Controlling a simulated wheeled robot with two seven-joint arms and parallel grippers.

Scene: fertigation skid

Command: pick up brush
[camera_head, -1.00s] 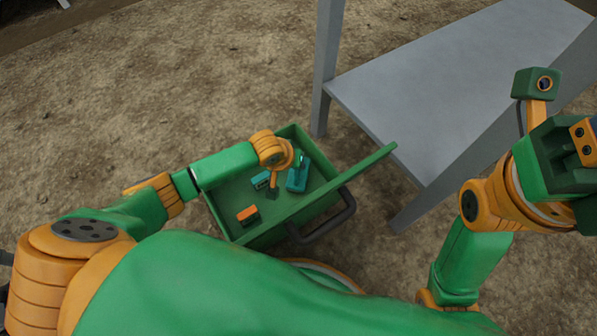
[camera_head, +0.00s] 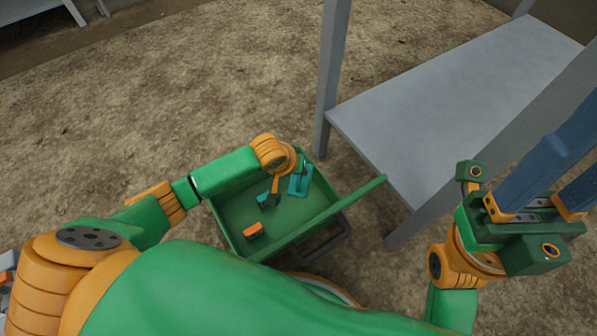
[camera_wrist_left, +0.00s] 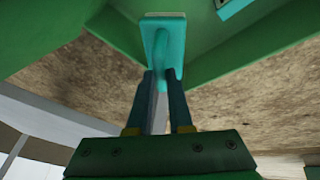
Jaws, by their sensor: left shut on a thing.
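A teal brush (camera_head: 301,181) with a flat rectangular plate is at the back right of the open green drawer-like box (camera_head: 232,207). In the left wrist view the brush (camera_wrist_left: 165,35) shows its plate and raised handle, and the dark fingers close on the handle end. My left gripper (camera_wrist_left: 160,85) is shut on the brush. In the head view my orange wrist hides most of this hand. I cannot tell how far the brush is above the box floor. My right gripper (camera_head: 566,178) is open and empty at the right, its blue fingers apart.
A small orange block-like object (camera_head: 253,229) and a smaller teal object (camera_head: 267,199) lie in the box. The box's tall front panel (camera_head: 335,215) and dark handle are on the near right. A grey table (camera_head: 430,105) stands at the right. Bare ground lies behind.

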